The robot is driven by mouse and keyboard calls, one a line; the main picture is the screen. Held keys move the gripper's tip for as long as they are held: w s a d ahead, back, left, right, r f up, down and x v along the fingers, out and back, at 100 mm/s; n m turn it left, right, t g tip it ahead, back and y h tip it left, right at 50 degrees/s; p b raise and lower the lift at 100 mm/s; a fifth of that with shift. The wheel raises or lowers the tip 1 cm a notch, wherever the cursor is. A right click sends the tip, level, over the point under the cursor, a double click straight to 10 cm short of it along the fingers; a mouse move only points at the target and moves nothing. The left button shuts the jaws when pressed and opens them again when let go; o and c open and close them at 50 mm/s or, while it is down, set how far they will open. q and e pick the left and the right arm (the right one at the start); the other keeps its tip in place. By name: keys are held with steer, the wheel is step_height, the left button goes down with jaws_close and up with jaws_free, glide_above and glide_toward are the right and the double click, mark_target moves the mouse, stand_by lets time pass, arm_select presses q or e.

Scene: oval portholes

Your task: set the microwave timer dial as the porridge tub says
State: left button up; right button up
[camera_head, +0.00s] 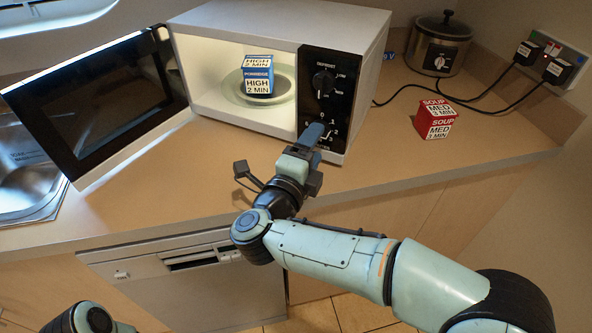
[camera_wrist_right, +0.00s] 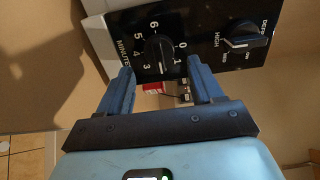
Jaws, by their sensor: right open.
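The white microwave (camera_head: 290,22) stands on the counter with its door (camera_head: 95,100) swung open to the left. The porridge tub (camera_head: 258,80), blue and white and marked HIGH 2 MIN, sits inside on the turntable. My right gripper (camera_head: 313,133) is at the lower part of the black control panel and hides much of the timer dial in the head view. In the right wrist view the gripper (camera_wrist_right: 162,82) is open, its fingers spread either side below the black timer dial (camera_wrist_right: 160,52), marked MINUTES. Contact with the dial cannot be told. My left gripper is out of view.
The power dial (camera_head: 324,83) is above the timer on the panel and also shows in the wrist view (camera_wrist_right: 241,41). A red soup tub (camera_head: 434,120) stands right of the microwave. Behind it are a slow cooker (camera_head: 440,45) and black cables. A sink (camera_head: 28,175) is at left.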

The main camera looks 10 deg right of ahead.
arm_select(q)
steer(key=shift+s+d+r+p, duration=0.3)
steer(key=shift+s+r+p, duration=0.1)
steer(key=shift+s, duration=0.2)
arm_select(e)
steer(key=v, duration=1)
steer(key=shift+s+a, duration=0.15)
steer(key=shift+s, duration=0.05)
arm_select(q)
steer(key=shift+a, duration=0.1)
